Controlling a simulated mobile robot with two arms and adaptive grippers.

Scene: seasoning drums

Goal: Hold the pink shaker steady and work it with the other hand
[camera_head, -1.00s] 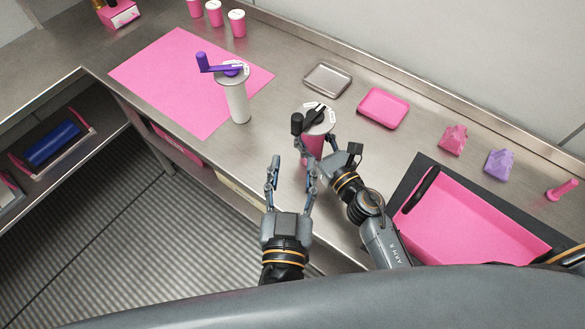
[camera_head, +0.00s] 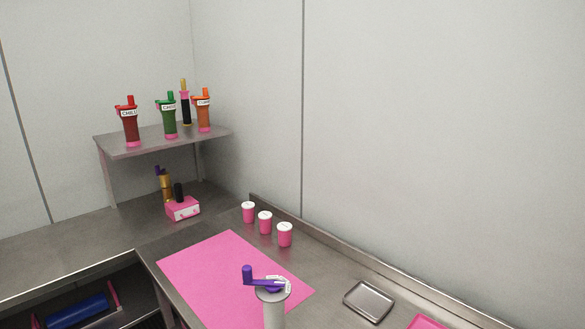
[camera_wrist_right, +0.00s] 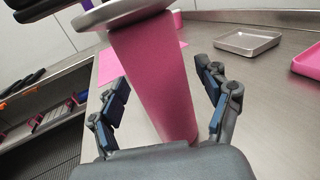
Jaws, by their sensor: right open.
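The pink shaker (camera_wrist_right: 155,75) stands in the right wrist view, with a pink body under a grey metal rim. My right gripper (camera_wrist_right: 165,95) is open, with one finger on each side of the body and gaps visible to both. Dark parts (camera_wrist_right: 35,8) cross the top left corner beside the rim; I cannot tell exactly what they are. The top of the shaker is cut off. My left gripper is not clearly visible in any current view.
Several pink cups line the wall, including one white-lidded cup (camera_head: 285,234). A metal tray (camera_head: 369,302) lies to the right. A shelf (camera_head: 150,143) holds seasoning drums at the back left.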

